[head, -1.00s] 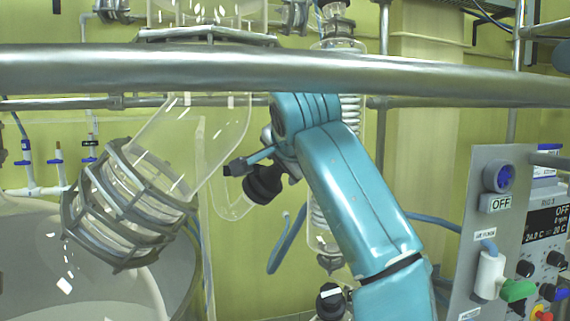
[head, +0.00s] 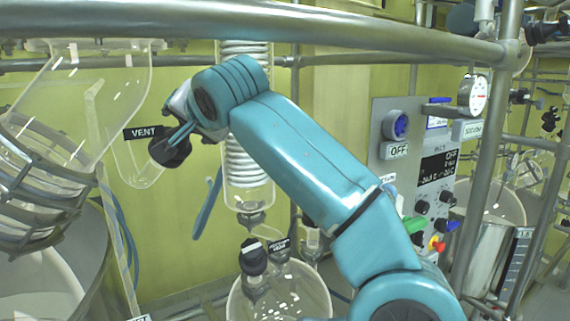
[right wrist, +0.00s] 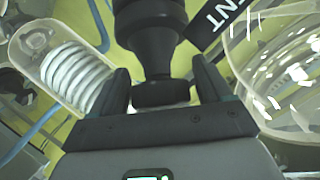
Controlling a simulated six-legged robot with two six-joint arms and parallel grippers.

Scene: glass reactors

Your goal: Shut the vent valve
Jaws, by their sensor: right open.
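The vent valve's black knob (head: 170,151) is on the glassware at the left of the head view, beside a black VENT label (head: 143,132). My right arm reaches it from the right, and my right gripper (head: 187,130) is at the knob, partly hidden by its own wrist. In the right wrist view the black knob (right wrist: 150,35) stands between the two fingers of my right gripper (right wrist: 161,80). The fingers are apart, with a gap visible on each side of the knob. The VENT label (right wrist: 217,20) shows beside it, partly cut off. My left gripper is not in view.
A metal rail (head: 330,28) crosses the top of the head view. A coiled glass condenser (head: 247,165) stands behind my arm, with a glass vessel (head: 280,295) below. A control panel (head: 415,150) and pressure gauge (head: 473,95) are at the right.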

